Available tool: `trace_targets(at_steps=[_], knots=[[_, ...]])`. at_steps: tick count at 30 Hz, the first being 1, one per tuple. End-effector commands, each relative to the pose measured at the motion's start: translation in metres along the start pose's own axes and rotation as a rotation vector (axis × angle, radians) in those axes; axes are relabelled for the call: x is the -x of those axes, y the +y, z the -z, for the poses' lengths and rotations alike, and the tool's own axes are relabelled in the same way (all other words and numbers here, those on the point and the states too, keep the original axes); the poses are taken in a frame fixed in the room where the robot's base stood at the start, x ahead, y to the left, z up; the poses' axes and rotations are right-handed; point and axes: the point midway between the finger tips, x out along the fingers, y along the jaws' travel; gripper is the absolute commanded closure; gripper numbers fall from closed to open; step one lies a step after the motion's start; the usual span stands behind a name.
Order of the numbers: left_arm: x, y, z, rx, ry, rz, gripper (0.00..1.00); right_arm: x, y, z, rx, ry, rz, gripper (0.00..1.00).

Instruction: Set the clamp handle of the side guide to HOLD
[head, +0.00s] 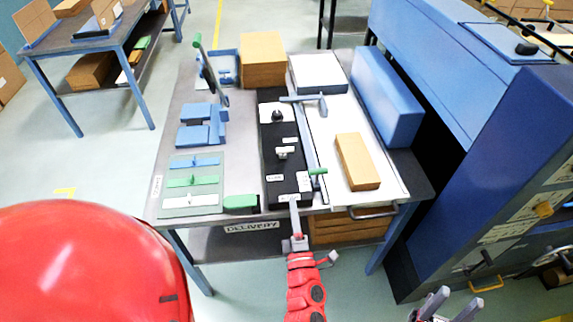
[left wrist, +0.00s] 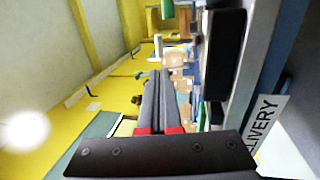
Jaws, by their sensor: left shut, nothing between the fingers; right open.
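The side guide (head: 310,135) is a long grey rail on the delivery table, between the black panel (head: 281,120) and the white board. A small green-ended handle (head: 318,171) sits near its front end and looks like the clamp handle. Small white labels lie nearby, too small to read. My left gripper (head: 295,204) is shut and empty at the panel's front end, a little short of the green handle. Its closed fingers also show in the left wrist view (left wrist: 158,90). My right gripper (head: 440,303) is open and empty at the bottom right, off the table.
A brown box (head: 358,162) lies on the white board (head: 340,195). A green block (head: 240,203) sits at the table's front edge, left of the panel. Blue blocks (head: 196,135) stand farther left. A large blue machine (head: 480,170) stands at right.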

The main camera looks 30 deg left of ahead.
Motion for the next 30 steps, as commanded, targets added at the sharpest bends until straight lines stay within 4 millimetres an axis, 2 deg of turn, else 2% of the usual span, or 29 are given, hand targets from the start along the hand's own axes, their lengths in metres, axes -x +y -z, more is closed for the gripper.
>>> trace_targets(at_steps=[7, 11, 17, 24, 30], knots=[[-0.001, 0.002, 0.001, -0.003, 0.002, -0.004, 1.00, -0.001, 0.000, 0.000, 0.000, 0.000, 0.000, 0.50], [-0.009, 0.004, 0.001, -0.003, 0.004, -0.007, 1.00, -0.004, 0.000, 0.001, 0.000, 0.000, 0.000, 0.50], [-0.043, 0.008, 0.002, -0.004, 0.009, -0.011, 1.00, -0.015, 0.001, 0.003, 0.000, 0.000, 0.000, 0.50], [-0.095, 0.008, 0.001, -0.005, 0.005, -0.010, 1.00, -0.032, 0.002, 0.005, 0.000, 0.000, 0.000, 0.50], [-0.127, 0.007, 0.002, -0.006, 0.004, -0.009, 1.00, -0.044, 0.002, 0.007, 0.000, 0.000, 0.000, 0.50]])
